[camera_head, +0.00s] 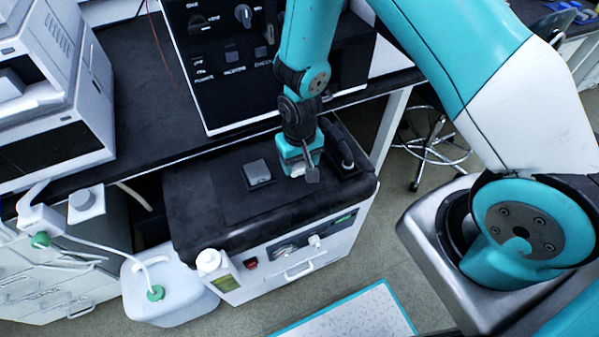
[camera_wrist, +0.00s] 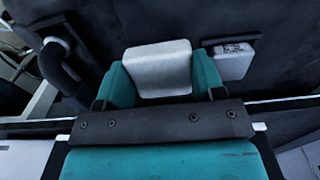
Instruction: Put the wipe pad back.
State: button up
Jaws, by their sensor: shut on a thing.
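My gripper (camera_head: 303,168) is over the black top of the white cart. In the wrist view its two teal fingers (camera_wrist: 163,85) are shut on a pale, rounded block that looks like the wipe pad (camera_wrist: 160,66). In the head view the pad (camera_head: 296,168) shows only partly, as a whitish patch below the fingers. I cannot tell whether it touches the cart top. A small grey block (camera_head: 258,171) sits on a dark plate left of my gripper. It also shows in the wrist view (camera_wrist: 234,64), with small dark marks on it, right of the held pad.
The cart (camera_head: 235,228) has a black handle-like part (camera_head: 342,148) right of my gripper. A tall black control panel (camera_head: 225,70) stands behind. A white jug (camera_head: 165,290) with tubing is at the left. The cart's front top is clear.

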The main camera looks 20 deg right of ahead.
aim_at(300, 181)
jog(key=shift+f, duration=2.85)
jog(key=shift+f, duration=0.2)
jog(key=o, duration=0.8)
jog(key=shift+o, duration=0.2)
jog(key=shift+r, duration=0.1)
